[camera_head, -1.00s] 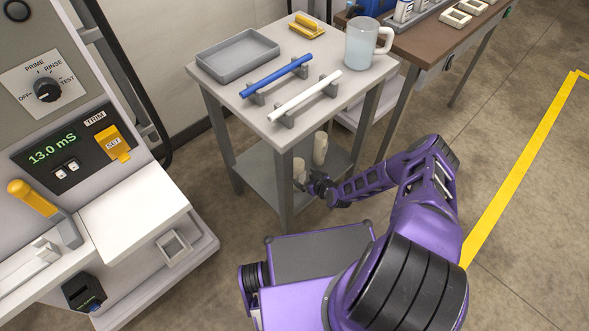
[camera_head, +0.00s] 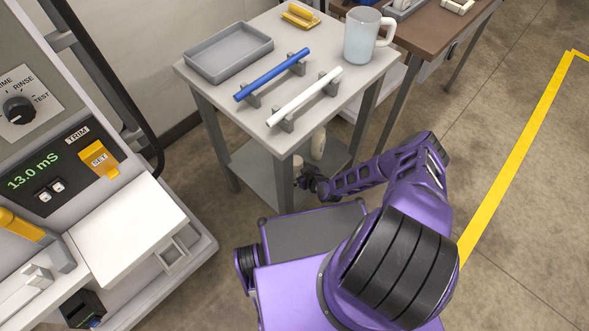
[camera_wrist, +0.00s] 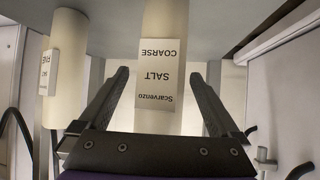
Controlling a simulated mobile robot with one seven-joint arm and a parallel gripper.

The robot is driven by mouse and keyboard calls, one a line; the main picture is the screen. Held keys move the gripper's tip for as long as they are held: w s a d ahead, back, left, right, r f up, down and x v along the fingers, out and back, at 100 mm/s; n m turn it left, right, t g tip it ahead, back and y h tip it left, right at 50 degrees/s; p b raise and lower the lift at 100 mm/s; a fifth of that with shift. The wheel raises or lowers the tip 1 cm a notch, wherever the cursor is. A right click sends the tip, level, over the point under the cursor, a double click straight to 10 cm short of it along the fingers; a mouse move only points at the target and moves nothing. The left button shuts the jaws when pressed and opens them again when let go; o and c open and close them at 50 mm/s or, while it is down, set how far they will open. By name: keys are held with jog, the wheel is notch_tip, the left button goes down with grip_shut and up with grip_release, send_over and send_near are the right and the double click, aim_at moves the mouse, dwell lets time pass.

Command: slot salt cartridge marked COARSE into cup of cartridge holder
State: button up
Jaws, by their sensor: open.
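The salt cartridge marked COARSE (camera_wrist: 165,25) is a cream cylinder with a white label, seen upside down in the wrist view. It stands between the spread fingers of my gripper (camera_wrist: 159,76), which is open, with a gap visible on each side. In the head view my gripper (camera_head: 305,184) is low at the table's lower shelf, beside two pale cartridges; I cannot tell there which is COARSE. A square grey cup (camera_head: 178,249), apparently the cartridge holder's, sits on the machine's low ledge at the left, and looks empty.
A second cartridge (camera_wrist: 62,60) with a partly hidden label stands close by at left in the wrist view. The small table's top (camera_head: 222,98) and legs surround the lower shelf (camera_head: 255,172). The machine's white ledge (camera_head: 125,235) juts out at left.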

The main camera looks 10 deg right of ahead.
jog(key=shift+c, duration=0.2)
grip_shut()
dwell(0.3)
